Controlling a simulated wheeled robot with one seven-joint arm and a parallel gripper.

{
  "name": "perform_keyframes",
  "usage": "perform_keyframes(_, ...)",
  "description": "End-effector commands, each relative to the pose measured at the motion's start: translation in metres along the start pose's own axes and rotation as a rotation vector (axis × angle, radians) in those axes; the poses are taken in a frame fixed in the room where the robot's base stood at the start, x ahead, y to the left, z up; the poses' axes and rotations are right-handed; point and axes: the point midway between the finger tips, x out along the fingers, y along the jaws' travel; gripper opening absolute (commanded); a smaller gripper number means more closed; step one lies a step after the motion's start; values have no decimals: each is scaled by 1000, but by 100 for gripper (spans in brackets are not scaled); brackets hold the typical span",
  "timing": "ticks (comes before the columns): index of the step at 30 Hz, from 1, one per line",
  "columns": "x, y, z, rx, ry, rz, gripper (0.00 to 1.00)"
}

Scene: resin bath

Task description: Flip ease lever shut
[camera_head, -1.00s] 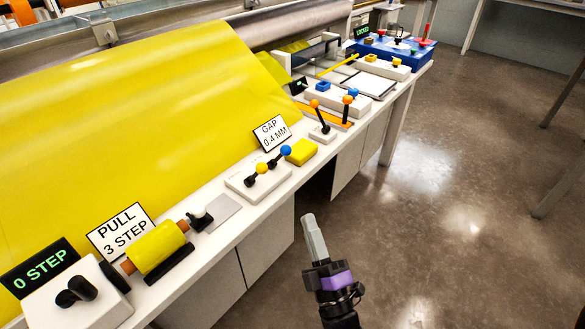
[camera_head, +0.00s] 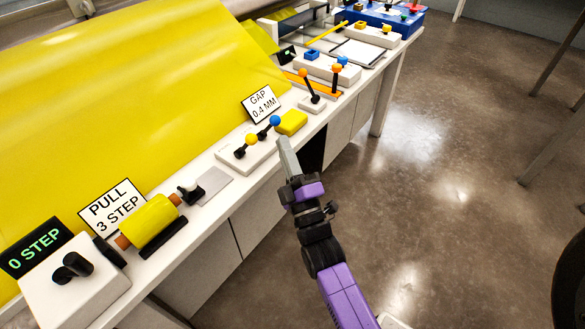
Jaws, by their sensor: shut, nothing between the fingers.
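Several ball-topped levers stand along the white bench; no label that I can read marks the ease lever. On a white base, a yellow-knobbed lever (camera_head: 251,140) and a blue-knobbed lever (camera_head: 274,121) both tilt up to the right. Farther back are two orange-knobbed levers, the left one (camera_head: 304,73) on a small white base and the right one (camera_head: 337,70) beside an orange strip. My gripper (camera_head: 283,145) is shut and empty. In the picture its tip is just below the blue knob and the yellow block; whether it touches anything cannot be told.
A yellow block (camera_head: 292,123) sits beside the blue lever. A "GAP 0.4 MM" sign (camera_head: 261,104) stands behind. A yellow roller (camera_head: 150,227) and a "0 STEP" display (camera_head: 35,249) are at the left. Open floor (camera_head: 440,200) lies to the right.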

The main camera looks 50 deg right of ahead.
Motion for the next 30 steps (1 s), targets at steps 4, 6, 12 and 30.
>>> perform_keyframes(4,18,0,1,-1,-1,1,0)
perform_keyframes(6,23,0,1,-1,-1,-1,0)
perform_keyframes(12,27,0,0,1,0,-1,0)
perform_keyframes(30,35,8,-5,-32,1,-64,0)
